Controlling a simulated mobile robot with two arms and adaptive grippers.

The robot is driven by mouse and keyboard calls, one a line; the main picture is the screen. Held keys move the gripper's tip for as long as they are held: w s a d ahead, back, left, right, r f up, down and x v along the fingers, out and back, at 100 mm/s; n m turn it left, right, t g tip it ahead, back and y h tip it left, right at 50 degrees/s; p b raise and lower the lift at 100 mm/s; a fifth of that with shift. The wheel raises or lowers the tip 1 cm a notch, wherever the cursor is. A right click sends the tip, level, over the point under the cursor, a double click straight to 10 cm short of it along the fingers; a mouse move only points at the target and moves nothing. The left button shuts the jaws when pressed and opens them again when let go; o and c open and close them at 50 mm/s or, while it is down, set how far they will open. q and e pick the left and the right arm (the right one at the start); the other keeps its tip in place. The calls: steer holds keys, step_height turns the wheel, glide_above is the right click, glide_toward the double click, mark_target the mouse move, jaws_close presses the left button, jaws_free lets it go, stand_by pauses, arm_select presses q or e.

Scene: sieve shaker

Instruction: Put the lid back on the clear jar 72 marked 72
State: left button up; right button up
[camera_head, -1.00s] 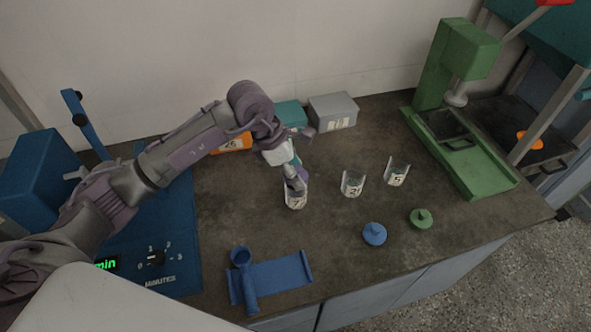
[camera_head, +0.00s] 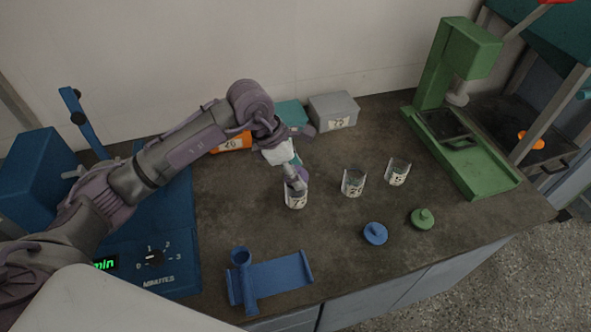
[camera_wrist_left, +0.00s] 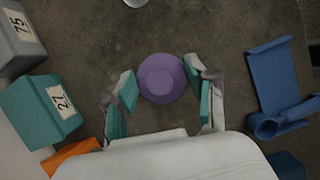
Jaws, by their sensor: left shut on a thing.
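The clear jar (camera_head: 296,200) stands on the dark bench, its label partly readable as starting with 7. My left gripper (camera_head: 294,174) is directly above it, pointing down, its fingers shut on the purple lid (camera_wrist_left: 161,78). In the left wrist view the lid lies between the two teal finger pads and hides what is below it. In the head view the lid (camera_head: 299,185) is at the jar's mouth; I cannot tell whether it is fully seated. My right gripper is not in view.
Two other clear jars (camera_head: 353,184) (camera_head: 397,173) stand to the right. A blue lid (camera_head: 375,233) and a green lid (camera_head: 422,219) lie in front. Orange (camera_head: 233,143), teal (camera_head: 292,114) and grey (camera_head: 333,112) boxes stand behind. A blue holder (camera_head: 275,278) lies near the front edge.

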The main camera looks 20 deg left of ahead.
arm_select(q)
steer(key=o, duration=0.9)
steer(key=shift+o, duration=0.3)
steer(key=shift+o, duration=1.2)
steer(key=shift+r, duration=0.15)
steer(key=shift+r+p, duration=1.9)
steer(key=shift+r, duration=1.5)
